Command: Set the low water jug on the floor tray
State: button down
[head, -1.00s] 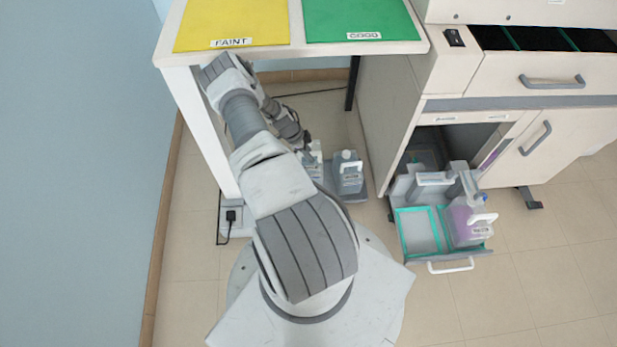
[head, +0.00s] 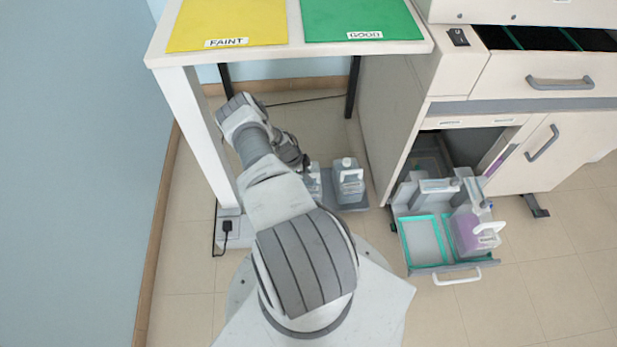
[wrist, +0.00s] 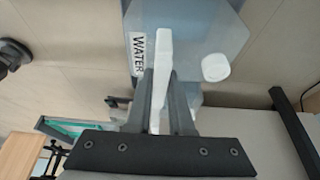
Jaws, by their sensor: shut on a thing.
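My gripper (wrist: 160,88) is shut on the white handle of the water jug (wrist: 205,30), a pale, see-through jug with a WATER label and a round white cap. In the head view, a jug (head: 313,182) that appears to be this one is partly hidden by my arm, which also hides the gripper. The grey floor tray (head: 352,203) lies under the table, with another white-capped jug (head: 348,178) on its right side. The held jug is at the tray's left side. I cannot tell whether its base touches the tray.
The table (head: 295,48) stands above, with its white leg (head: 198,130) left of my arm. At the right, an open drawer (head: 425,240) holds a jug of purple liquid (head: 468,230). A plug box (head: 232,232) sits on the floor by the leg.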

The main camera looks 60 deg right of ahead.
jog(key=shift+r, duration=0.1)
jog(key=c, duration=0.8)
grip_release()
jog(key=p+v, duration=0.4)
jog(key=v, duration=0.8)
jog(key=shift+s, duration=0.1)
